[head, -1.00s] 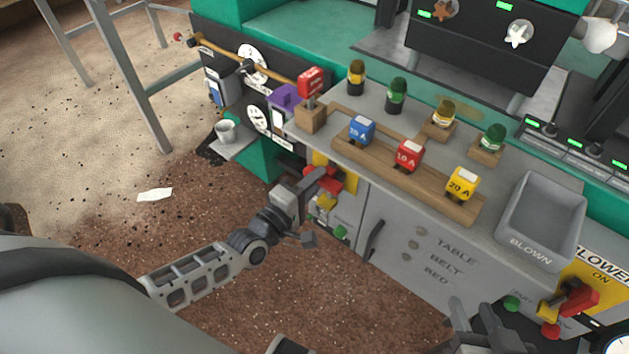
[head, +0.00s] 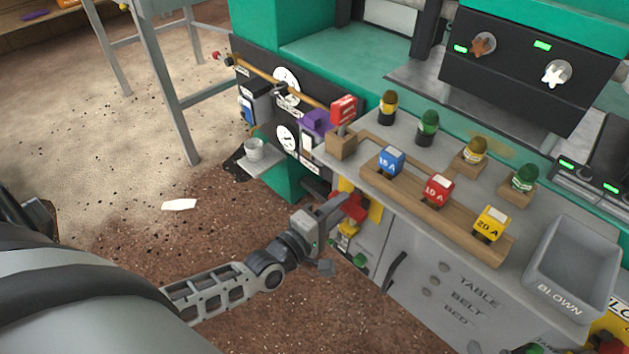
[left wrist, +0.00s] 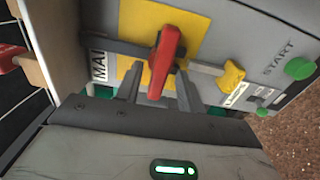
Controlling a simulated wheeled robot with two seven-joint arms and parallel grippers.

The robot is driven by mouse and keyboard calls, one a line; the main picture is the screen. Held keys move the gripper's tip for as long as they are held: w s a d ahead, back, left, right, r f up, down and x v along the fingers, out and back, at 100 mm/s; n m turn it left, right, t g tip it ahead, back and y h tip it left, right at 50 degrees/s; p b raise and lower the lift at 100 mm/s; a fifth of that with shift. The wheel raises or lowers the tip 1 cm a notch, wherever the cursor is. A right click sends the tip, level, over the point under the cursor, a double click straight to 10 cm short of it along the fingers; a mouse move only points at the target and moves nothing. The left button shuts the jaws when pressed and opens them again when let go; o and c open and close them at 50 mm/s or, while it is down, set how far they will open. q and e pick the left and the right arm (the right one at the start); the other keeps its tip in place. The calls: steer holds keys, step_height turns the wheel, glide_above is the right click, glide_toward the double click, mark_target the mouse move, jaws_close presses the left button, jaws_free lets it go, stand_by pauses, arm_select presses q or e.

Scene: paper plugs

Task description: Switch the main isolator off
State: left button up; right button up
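The main isolator is a red handle (head: 353,207) on a yellow plate (head: 375,213) on the front of the grey cabinet. In the left wrist view the red handle (left wrist: 165,60) stands nearly upright in the picture, beside a partly hidden label reading "MAI" (left wrist: 98,68). My left gripper (head: 335,208) is at the handle. In the left wrist view its two fingers (left wrist: 157,90) are apart, one on each side of the handle's lower part, with visible gaps. Whether they touch it is unclear. My right gripper is out of view.
A yellow piece (left wrist: 231,74) and a green START button (left wrist: 299,68) sit right of the handle. Fuse blocks on a wooden rack (head: 410,195) and a grey BLOWN bin (head: 540,290) stand on the cabinet top. A purple piece (head: 316,122) and red-topped block are above.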

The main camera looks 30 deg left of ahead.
arm_select(q)
steer(key=v, duration=1.5)
steer(key=shift+s+p, duration=0.25)
steer(key=shift+p, duration=0.15)
